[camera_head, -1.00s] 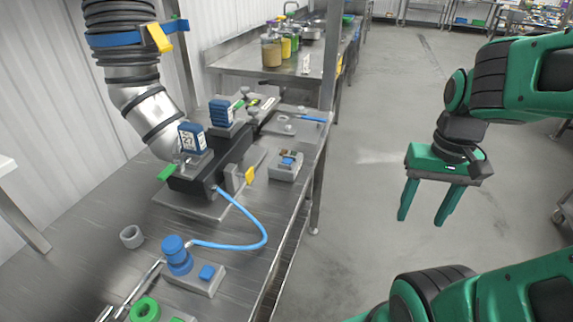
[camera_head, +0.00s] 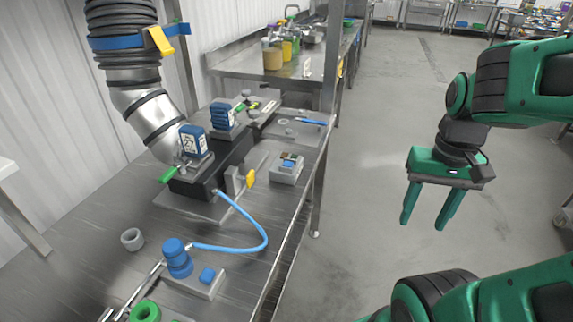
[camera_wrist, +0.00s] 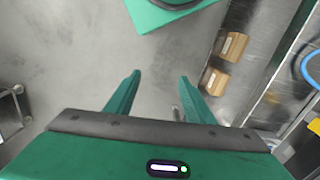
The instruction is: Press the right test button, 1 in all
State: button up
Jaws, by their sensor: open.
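On the metal bench, a grey box with a blue button (camera_head: 207,275) stands at the front beside a blue domed part (camera_head: 176,257). A second small grey box (camera_head: 285,174) with a blue top button (camera_head: 289,163) stands farther back near the bench's right edge. I cannot tell from labels which is the right test button. My gripper (camera_head: 423,225) is open and empty, pointing down over the floor to the right of the bench, well apart from both boxes. In the wrist view its two fingers (camera_wrist: 160,76) are spread with nothing between them.
A black unit (camera_head: 215,165) with blue blocks and a yellow handle stands on the bench under a grey hose (camera_head: 150,110). A blue tube (camera_head: 262,235) loops near the bench edge. Cardboard boxes (camera_wrist: 216,80) show in the wrist view. The floor (camera_head: 365,170) around my gripper is clear.

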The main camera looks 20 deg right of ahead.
grip_shut()
dwell(1.5)
